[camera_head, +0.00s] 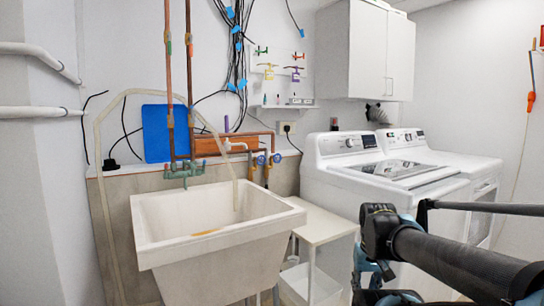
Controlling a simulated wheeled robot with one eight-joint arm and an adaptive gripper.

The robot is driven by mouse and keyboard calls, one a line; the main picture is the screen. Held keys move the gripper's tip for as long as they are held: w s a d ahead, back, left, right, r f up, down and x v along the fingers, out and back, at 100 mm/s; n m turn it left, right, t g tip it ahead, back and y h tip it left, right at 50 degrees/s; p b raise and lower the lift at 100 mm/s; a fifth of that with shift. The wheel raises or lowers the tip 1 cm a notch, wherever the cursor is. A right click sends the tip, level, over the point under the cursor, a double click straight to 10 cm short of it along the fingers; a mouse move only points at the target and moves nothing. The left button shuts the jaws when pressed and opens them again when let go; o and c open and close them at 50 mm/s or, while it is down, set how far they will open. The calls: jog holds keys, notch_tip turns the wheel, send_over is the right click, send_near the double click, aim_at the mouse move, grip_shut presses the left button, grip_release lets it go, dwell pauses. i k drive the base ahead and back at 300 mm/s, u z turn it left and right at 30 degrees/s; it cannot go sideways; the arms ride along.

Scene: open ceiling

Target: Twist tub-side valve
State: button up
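A white utility tub (225,245) stands against the back wall, left of centre. Behind its rear left rim is a green valve fitting (184,172) on copper pipes. Behind its rear right corner are two small blue round valve handles (261,160) and (276,158) side by side on pipes. The frame does not show which is the tub-side valve. My dark arm (450,262) enters from the right, in front of the washer and apart from the tub and valves. No gripper fingertips can be made out.
A washer (345,150) and dryer (485,190) stand right of the tub, with a small white side table (322,222) between. A pale hose (150,92) hangs over the tub, whose interior looks mostly clear.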

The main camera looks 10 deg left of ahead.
aim_at(261, 160)
jog(key=k, duration=1.1)
jog(key=u, duration=0.55)
jog(key=i, duration=0.75)
